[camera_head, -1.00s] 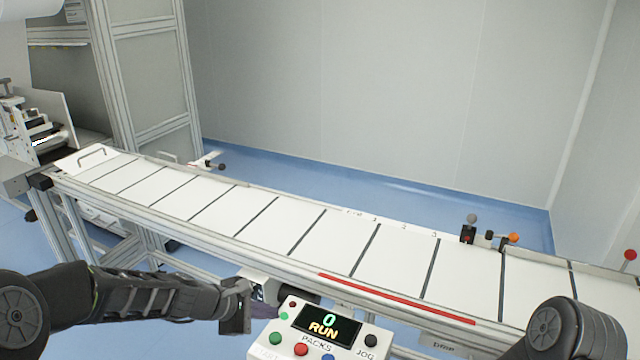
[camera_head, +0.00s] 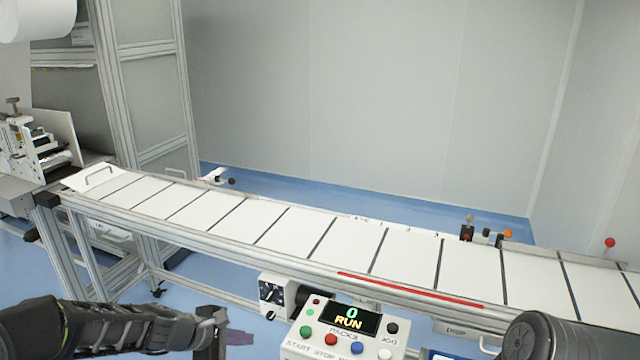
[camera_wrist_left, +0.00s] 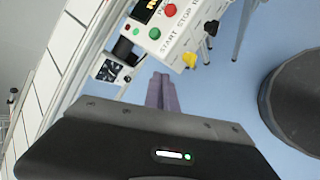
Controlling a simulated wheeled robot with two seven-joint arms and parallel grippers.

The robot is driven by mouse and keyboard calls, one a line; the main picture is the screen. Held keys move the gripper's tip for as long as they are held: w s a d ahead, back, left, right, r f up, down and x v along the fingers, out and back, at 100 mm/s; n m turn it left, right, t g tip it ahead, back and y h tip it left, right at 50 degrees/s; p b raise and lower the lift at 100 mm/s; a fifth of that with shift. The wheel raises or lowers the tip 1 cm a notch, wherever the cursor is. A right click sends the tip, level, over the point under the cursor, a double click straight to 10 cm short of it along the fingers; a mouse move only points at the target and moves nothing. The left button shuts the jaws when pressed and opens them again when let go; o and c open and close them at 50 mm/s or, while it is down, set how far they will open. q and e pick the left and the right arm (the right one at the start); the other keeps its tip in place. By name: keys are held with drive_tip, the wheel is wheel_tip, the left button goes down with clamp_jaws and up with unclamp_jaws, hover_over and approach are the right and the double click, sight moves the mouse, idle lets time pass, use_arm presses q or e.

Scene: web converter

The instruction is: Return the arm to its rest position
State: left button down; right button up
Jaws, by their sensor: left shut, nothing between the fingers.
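My left arm comes in low at the left of the head view. Its gripper (camera_head: 238,338) is left of the control box (camera_head: 345,335), apart from it, with blue floor behind. In the left wrist view the two fingers (camera_wrist_left: 161,92) lie together, with nothing between them, and the control box (camera_wrist_left: 172,28) is beyond them. The box's display reads 0 RUN. A dark rounded link of mine (camera_head: 530,335) shows at the lower right; the right gripper is not in view.
The conveyor (camera_head: 285,228) with white panels runs across the middle, behind the control box. A grey box with a dial (camera_head: 272,293) hangs under its front edge. Blue floor (camera_head: 235,290) is free below the conveyor at the left. A machine (camera_head: 35,150) stands at the far left.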

use_arm(q)
drive_tip(key=s+f+m+g+y, duration=0.1)
drive_tip(key=s+f+m+y, duration=0.1)
drive_tip(key=s+f+m, duration=0.45)
drive_tip(key=s+f+m+g+y, duration=0.1)
drive_tip(key=s+f+m, duration=0.15)
drive_tip(key=f, duration=0.65)
drive_tip(key=s+d+f+m+g, duration=0.1)
drive_tip(key=s+d+f+m, duration=0.1)
drive_tip(key=s, duration=0.5)
drive_tip(key=s+d+f+m+g, duration=0.1)
drive_tip(key=s+d+f+m, duration=0.1)
drive_tip(key=s+d+f, duration=0.2)
drive_tip(key=s+d+f+m+g+h, duration=0.1)
drive_tip(key=s+d+f, duration=0.3)
drive_tip(key=s, duration=0.7)
drive_tip(key=shift+f+m+g, duration=0.45)
drive_tip(key=shift+m+g, duration=0.05)
drive_tip(key=shift+m, duration=0.1)
drive_tip(key=shift+d, duration=0.15)
